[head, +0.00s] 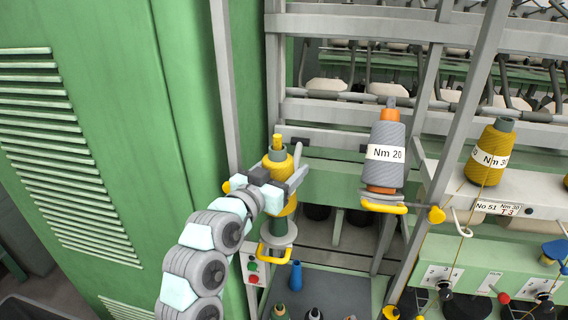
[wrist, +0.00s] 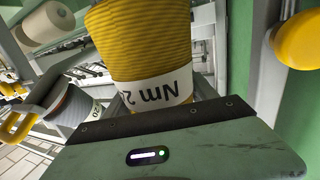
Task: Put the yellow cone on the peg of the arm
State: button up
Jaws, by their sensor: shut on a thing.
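The yellow cone (head: 276,165) stands about upright between the fingers of my gripper (head: 294,172), which is shut on it. In the wrist view the yellow cone (wrist: 140,40) fills the upper middle, with a white "Nm 2…" label band. A green part (head: 278,224) shows below it, above the grey disc (head: 280,238) of a holder arm with a yellow handle (head: 272,253).
A grey "Nm 20" cone (head: 387,145) sits on a neighbouring holder to the right, and another yellow cone (head: 490,155) stands farther right. A green cabinet (head: 110,130) closes off the left. Slanted grey frame posts (head: 225,80) stand close by. A button box (head: 253,268) is below.

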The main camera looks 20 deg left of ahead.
jog(key=shift+f+b, duration=0.35)
jog(key=shift+f, duration=1)
jog(key=shift+f+b, duration=1.75)
jog(key=shift+f, duration=0.2)
jog(key=o, duration=2)
jog(key=s, duration=0.3)
jog(key=s+a+b, duration=0.1)
jog(key=s, duration=0.3)
jog(key=s+b, duration=0.1)
jog(key=s, duration=0.2)
jog(key=shift+s+a+r, duration=0.3)
jog(key=shift+s, duration=0.05)
